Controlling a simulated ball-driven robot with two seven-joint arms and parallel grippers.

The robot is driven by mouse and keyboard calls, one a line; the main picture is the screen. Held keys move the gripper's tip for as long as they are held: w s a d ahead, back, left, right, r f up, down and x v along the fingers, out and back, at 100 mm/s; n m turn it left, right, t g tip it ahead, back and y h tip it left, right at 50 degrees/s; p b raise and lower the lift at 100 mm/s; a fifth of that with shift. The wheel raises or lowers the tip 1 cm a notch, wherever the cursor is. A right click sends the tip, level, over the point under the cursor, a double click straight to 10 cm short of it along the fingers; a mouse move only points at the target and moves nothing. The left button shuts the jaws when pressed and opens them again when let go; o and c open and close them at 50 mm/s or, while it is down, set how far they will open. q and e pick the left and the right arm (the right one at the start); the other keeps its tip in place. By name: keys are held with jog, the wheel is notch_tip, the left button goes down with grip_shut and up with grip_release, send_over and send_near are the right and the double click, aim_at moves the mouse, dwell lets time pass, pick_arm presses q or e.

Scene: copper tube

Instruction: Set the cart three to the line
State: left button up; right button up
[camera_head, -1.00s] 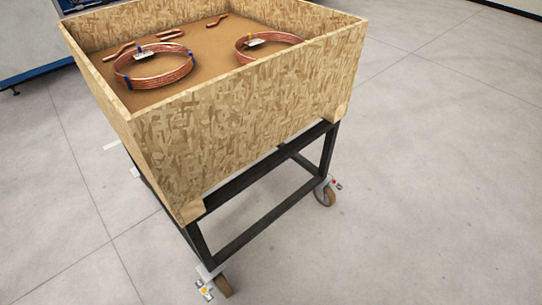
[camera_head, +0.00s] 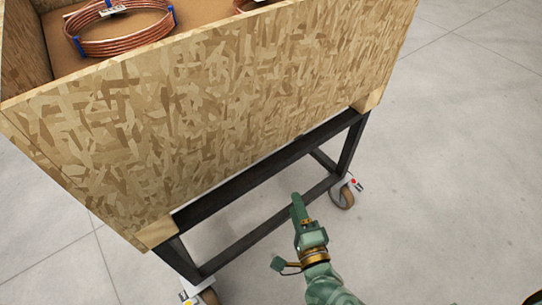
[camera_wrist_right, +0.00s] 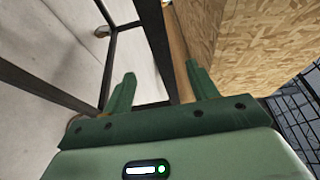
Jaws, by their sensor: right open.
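The cart is a chipboard box (camera_head: 220,110) on a black steel frame (camera_head: 245,240). It fills the upper left of the head view. Two casters show, a right one (camera_head: 345,196) with a red mark and a left one (camera_head: 207,296) with a yellow mark, cut by the lower edge. My right gripper (camera_head: 298,203) is in front of the frame's lower rail. In the right wrist view my gripper (camera_wrist_right: 160,80) is open, its fingers apart with a black frame bar (camera_wrist_right: 152,30) beyond and between them. Contact cannot be told. My left gripper is not in view. No floor line shows.
A copper coil (camera_head: 120,42) with blue ties lies in the box, and part of another shows at the top edge. Grey floor (camera_head: 450,150) to the right is clear. Dark mesh (camera_wrist_right: 298,100) stands at the right in the right wrist view.

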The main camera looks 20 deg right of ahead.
aim_at(281, 167)
jog(key=w+b, duration=0.1)
jog(key=w, duration=0.2)
jog(key=w+b, duration=0.1)
jog(key=w, duration=0.2)
jog(key=w+b, duration=0.1)
jog(key=w, duration=0.2)
jog(key=shift+w+d+f, duration=0.2)
jog(key=shift+f, duration=0.15)
jog(key=w+b, duration=0.1)
jog(key=w, duration=0.4)
jog(key=shift+w+d+r, duration=0.1)
jog(key=shift+w+d, duration=0.05)
jog(key=shift+w, duration=0.15)
jog(key=shift+w+r+b, duration=0.1)
jog(key=shift+w+b, duration=0.2)
jog(key=shift+w, duration=0.15)
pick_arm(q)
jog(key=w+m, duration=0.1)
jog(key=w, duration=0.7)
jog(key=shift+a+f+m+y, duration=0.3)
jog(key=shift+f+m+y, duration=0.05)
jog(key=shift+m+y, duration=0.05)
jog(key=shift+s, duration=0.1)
pick_arm(e)
grip_shut()
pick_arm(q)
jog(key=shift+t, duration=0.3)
